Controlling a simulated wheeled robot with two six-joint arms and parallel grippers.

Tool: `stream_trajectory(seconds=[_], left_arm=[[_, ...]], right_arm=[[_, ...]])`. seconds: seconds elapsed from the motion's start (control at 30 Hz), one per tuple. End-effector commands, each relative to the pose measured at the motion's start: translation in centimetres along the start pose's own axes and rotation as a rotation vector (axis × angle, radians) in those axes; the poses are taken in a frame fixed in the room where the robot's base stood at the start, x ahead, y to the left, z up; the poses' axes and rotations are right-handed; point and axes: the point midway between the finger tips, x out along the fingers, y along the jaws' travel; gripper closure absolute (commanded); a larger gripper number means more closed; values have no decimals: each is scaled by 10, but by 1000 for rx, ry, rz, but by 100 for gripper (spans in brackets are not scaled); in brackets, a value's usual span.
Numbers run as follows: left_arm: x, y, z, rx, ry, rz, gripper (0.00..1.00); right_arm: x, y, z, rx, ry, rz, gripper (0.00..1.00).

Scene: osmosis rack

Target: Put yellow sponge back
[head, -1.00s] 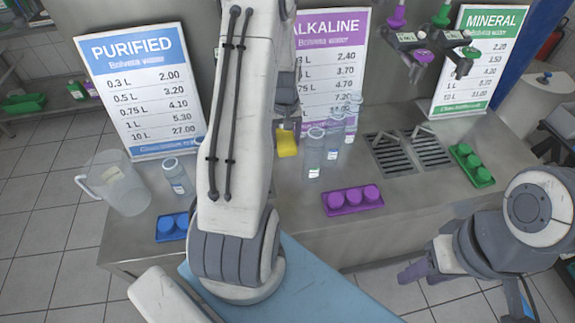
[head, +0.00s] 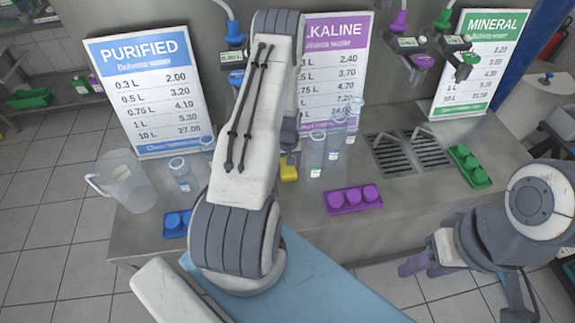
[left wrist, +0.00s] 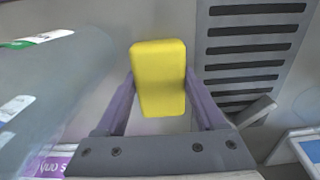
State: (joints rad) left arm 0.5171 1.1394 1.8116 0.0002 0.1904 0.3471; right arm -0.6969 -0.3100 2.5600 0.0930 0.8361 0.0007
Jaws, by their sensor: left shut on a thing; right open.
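The yellow sponge (left wrist: 158,75) is a small rounded block held between the two fingers of my left gripper (left wrist: 160,95) in the left wrist view. In the head view the sponge (head: 289,172) shows low behind my left arm, just left of the clear bottles. My left arm hides most of that gripper (head: 291,154) there. Whether the sponge touches the counter I cannot tell. My right gripper (head: 415,266) is open and empty at the lower right, in front of the counter.
Clear bottles (head: 316,157) stand right beside the sponge. A purple tray of caps (head: 353,208) lies in front, a blue one (head: 176,223) to the left, a green one (head: 470,166) to the right. A pitcher (head: 126,183) stands at left. Drain grates (head: 408,153) lie right of the bottles.

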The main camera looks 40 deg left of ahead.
Motion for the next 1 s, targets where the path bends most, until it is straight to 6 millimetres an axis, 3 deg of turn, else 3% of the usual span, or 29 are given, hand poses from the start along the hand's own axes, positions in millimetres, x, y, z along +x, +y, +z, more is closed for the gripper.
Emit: stream_trajectory(seconds=[0.23, 0.27, 0.33, 0.73, 1.0], left_arm=[[4, 0, 0, 0, 0, 0, 81], [4, 0, 0, 0, 0, 0, 25], [3, 0, 0, 0, 0, 0, 0], [-6, 0, -1, 0, 2, 1, 0], [-52, 0, -2, 0, 6, 2, 0]], right_arm=[[5, 0, 0, 0, 0, 0, 55], [4, 0, 0, 1, 0, 0, 55], [3, 0, 0, 1, 0, 0, 55], [3, 0, 0, 0, 0, 0, 55], [20, 2, 1, 2, 0, 0, 55]])
